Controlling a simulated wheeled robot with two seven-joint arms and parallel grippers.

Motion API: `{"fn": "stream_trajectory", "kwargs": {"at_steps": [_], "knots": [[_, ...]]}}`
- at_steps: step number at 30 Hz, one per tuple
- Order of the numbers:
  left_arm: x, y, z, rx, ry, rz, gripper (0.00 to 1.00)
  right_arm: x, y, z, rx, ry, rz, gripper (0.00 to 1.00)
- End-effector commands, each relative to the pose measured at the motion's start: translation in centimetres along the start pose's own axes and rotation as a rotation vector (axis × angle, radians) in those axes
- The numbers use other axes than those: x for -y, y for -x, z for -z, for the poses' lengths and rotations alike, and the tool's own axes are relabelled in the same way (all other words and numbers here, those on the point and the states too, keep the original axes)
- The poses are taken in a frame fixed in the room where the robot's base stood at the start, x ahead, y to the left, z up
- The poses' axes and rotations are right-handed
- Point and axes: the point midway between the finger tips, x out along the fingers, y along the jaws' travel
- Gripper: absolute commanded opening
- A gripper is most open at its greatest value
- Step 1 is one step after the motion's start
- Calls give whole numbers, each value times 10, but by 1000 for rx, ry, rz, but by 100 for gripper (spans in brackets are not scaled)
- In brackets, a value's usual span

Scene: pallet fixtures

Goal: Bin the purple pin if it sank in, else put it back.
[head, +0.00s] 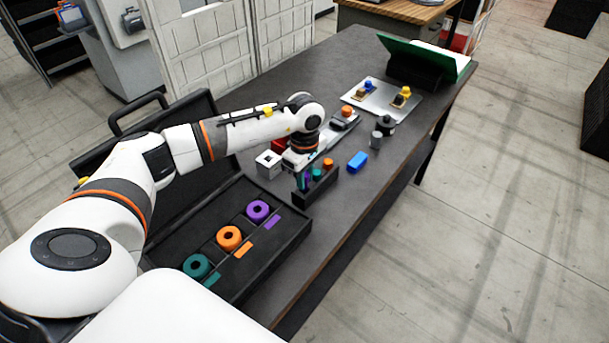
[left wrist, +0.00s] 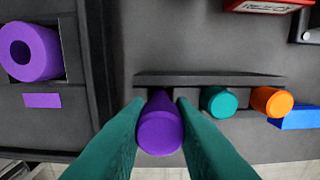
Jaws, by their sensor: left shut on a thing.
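The purple pin (left wrist: 160,130) is between the teal fingers of my left gripper (left wrist: 160,125), which is shut on it. In the head view the left gripper (head: 306,180) is at the near-left end of a small black rack (head: 322,188). The pin's top looks larger than the other pins' tops in the left wrist view; whether its lower end is still in the rack I cannot tell. A teal pin (left wrist: 218,102) and an orange pin (left wrist: 271,101) stand in the rack beside it. My right gripper is not in view.
An open black case (head: 290,235) holds a purple ring (head: 257,211), an orange ring (head: 229,237) and a teal ring (head: 196,266). A white block with a square hole (head: 268,164) and a blue block (head: 357,161) lie near the rack. A light tray (head: 383,105) lies farther back.

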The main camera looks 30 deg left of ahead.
Motion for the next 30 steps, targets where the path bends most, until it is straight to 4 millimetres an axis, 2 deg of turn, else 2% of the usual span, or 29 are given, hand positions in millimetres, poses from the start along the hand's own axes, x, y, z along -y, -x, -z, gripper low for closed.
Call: {"fn": "stream_trajectory", "kwargs": {"at_steps": [19, 20, 24, 30], "knots": [[0, -8, 0, 0, 0, 0, 0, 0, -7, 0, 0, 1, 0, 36], [0, -8, 0, 0, 0, 0, 24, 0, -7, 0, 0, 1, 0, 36], [0, -8, 0, 0, 0, 0, 46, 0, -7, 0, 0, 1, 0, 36], [0, -8, 0, 0, 0, 0, 47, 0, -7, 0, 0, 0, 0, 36]]}}
